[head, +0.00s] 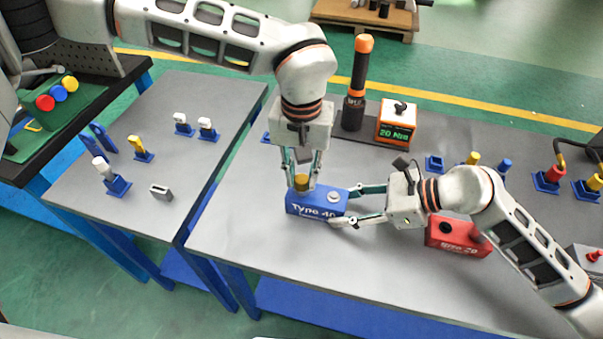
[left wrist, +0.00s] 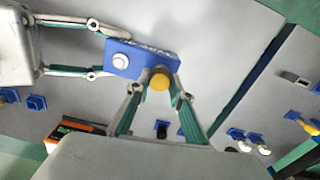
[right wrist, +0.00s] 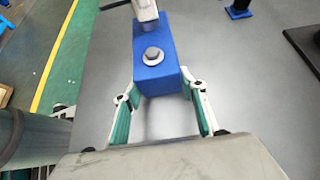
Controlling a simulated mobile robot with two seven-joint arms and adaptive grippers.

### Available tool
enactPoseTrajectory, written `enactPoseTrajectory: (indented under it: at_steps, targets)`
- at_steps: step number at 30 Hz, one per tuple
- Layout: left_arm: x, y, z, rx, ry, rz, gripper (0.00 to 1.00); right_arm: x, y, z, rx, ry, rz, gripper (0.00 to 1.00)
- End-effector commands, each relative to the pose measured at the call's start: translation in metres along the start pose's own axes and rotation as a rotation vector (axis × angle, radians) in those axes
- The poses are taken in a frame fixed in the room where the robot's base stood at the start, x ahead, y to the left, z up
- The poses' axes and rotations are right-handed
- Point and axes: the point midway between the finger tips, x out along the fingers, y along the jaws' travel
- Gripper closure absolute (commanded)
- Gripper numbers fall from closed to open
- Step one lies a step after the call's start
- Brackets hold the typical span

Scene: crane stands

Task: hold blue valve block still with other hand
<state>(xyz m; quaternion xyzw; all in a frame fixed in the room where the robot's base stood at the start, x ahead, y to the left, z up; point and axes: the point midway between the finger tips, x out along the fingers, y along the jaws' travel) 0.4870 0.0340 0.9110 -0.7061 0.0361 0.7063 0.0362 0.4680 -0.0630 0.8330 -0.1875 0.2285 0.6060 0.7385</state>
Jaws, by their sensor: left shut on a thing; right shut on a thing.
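The blue valve block (head: 316,205), with white lettering, sits on the grey table. A yellow knob-like part (head: 301,181) stands at its left end and a silver round fitting (head: 334,197) on its right part. My left gripper (head: 302,186) points down and is shut on the yellow part, also seen in the left wrist view (left wrist: 160,80). My right gripper (head: 341,207) comes from the right and is shut on the block's right end, one finger on each long side. In the right wrist view the blue block (right wrist: 155,62) sits between the fingers.
A red block (head: 458,236) sits right of my right gripper. Behind stand a black-and-orange cylinder (head: 358,70) and an orange display box (head: 397,122). A second table (head: 130,215) at left holds small blue stands and a grey piece (head: 161,192). The front table area is clear.

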Motion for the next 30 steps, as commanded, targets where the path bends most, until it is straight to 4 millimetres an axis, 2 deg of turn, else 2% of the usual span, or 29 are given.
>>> enactPoseTrajectory:
  at_steps: [5, 16, 25, 26, 27, 28, 30]
  targets:
    - [-0.0003, 0.0006, 0.0, 0.022, 0.001, 0.001, 1.0, 0.0002, 0.0005, 0.0001, 0.0, 0.0, 0.001, 0.88]
    - [-0.0002, 0.0007, -0.0003, 0.408, 0.002, 0.001, 1.0, 0.0002, 0.0005, 0.0001, 0.0, 0.0, 0.001, 0.88]
    - [-0.0001, 0.0008, -0.0002, 0.451, 0.002, 0.001, 1.0, 0.0003, 0.0005, 0.0002, 0.0, 0.0, 0.001, 0.88]
    - [-0.0001, 0.0009, -0.0002, 0.451, 0.002, 0.001, 0.76, 0.0003, 0.0005, 0.0002, 0.0, 0.0, 0.001, 0.88]
    - [-0.0001, 0.0008, -0.0002, 0.45, 0.002, 0.001, 0.66, 0.0003, 0.0005, 0.0002, 0.0, -0.001, 0.001, 0.88]
    - [-0.0001, 0.0008, -0.0002, 0.45, 0.002, 0.001, 0.59, 0.0003, 0.0005, 0.0002, 0.0, -0.001, 0.001, 0.88]
    - [0.0, 0.0006, -0.0001, 0.449, 0.001, 0.001, 0.59, 0.0003, 0.0005, 0.0002, 0.0, -0.001, 0.001, 0.88]
